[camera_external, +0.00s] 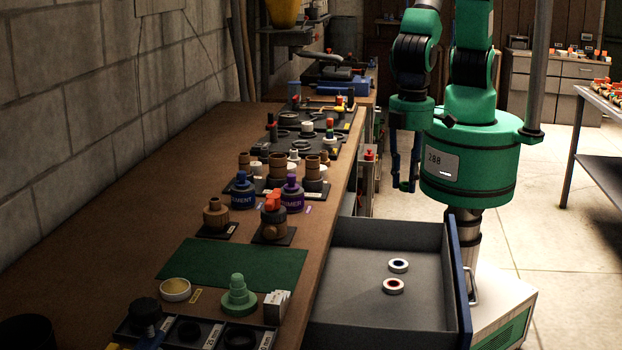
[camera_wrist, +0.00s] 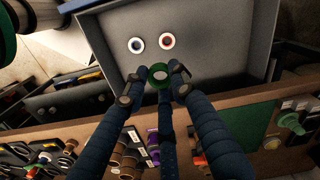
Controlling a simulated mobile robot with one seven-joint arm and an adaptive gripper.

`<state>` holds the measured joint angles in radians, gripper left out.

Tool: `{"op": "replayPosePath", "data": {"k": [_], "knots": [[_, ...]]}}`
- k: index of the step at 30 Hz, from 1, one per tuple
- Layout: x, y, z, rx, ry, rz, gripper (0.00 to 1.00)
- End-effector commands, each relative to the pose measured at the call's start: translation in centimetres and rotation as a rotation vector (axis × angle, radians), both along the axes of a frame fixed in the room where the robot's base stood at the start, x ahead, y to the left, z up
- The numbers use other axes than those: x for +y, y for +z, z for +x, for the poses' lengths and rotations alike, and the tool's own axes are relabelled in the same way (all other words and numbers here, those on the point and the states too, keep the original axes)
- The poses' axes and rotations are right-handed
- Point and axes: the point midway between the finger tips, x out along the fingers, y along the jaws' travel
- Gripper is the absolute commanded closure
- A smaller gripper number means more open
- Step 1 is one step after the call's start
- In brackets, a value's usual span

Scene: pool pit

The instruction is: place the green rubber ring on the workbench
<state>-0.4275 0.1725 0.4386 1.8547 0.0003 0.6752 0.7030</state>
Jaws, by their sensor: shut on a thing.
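The green rubber ring (camera_wrist: 158,84) is held between the fingertips of my gripper (camera_wrist: 155,92) in the wrist view. In the external view my gripper (camera_external: 404,170) hangs fingers down with the ring (camera_external: 408,186) at its tips, in the air to the right of the workbench (camera_external: 130,210). The gripper is shut on the ring, and the ring is clear of any surface. The workbench is a long brown wooden top along the wall. In the wrist view the ring shows in front of the grey open drawer (camera_wrist: 110,25).
The open drawer (camera_external: 345,310) juts out from the bench and holds two white rings (camera_external: 398,265), one with a red centre (camera_external: 393,286). A green mat (camera_external: 233,262), pipe fittings, a purple primer can (camera_external: 292,197) and a blue cement can (camera_external: 242,194) crowd the bench. Its left side is bare.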

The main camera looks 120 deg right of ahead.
Motion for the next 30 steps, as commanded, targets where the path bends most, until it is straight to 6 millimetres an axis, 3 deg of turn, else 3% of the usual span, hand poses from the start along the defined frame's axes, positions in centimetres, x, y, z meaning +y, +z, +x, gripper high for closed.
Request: {"op": "replayPosePath", "data": {"k": [5, 14, 21, 30], "knots": [[-3.3, 0.2, 3.0, 0.0, -0.091, 0.0, 0.85], [-11.2, 0.5, 8.5, 0.001, -0.284, 0.0, 0.84], [-18.3, 0.7, 12.0, 0.001, -0.439, 0.001, 0.84], [-28.1, 0.7, 15.2, 0.002, -0.634, 0.0, 0.84]]}}
